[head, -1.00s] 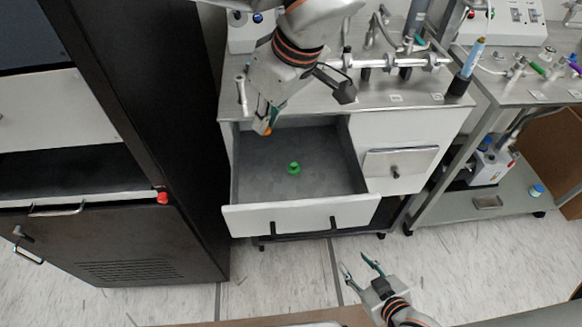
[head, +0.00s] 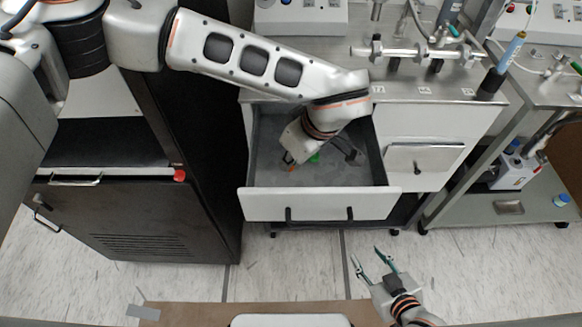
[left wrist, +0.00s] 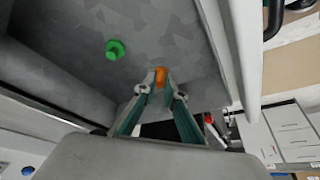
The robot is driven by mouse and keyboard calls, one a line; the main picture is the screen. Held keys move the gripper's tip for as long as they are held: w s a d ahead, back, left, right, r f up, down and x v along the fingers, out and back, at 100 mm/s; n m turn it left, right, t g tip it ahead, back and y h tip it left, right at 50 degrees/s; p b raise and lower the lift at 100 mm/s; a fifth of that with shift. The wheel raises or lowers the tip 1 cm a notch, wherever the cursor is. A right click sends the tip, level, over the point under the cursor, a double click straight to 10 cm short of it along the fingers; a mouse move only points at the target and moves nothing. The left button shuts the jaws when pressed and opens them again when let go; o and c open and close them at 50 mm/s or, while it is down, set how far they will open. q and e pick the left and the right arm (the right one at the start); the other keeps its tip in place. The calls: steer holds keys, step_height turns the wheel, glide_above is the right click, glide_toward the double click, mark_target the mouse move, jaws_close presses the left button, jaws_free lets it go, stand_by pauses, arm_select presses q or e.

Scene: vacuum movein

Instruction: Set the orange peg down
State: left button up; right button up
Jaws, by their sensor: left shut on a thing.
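The orange peg (left wrist: 160,76) is between the fingertips of my left gripper (left wrist: 158,88) in the left wrist view, and the fingers are shut on it. I cannot tell whether the peg touches the drawer floor. A green peg (left wrist: 115,49) stands on the drawer floor, apart from the gripper; in the head view it is partly hidden (head: 315,158). My right gripper (head: 372,262) is open and empty above the floor in front of the drawer.
The drawer's grey floor (head: 350,175) is otherwise bare. The steel worktop (head: 420,93) above it carries glass tubing and clamps. A dark cabinet (head: 130,225) stands close on the left. A side cart (head: 530,205) stands on the right.

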mark_target(292, 169)
arm_select(q)
step_height(292, 169, down, 4)
steer(key=shift+r, duration=0.2)
arm_select(e)
steer(key=shift+s+f, duration=0.1)
steer(key=shift+f, duration=0.2)
steer(key=shift+s, duration=0.15)
arm_select(q)
steer(key=o, duration=0.8)
steer(key=shift+f, duration=0.15)
steer(key=shift+c, duration=0.2)
arm_select(e)
steer(key=shift+s+f, duration=0.15)
steer(key=shift+s, duration=0.05)
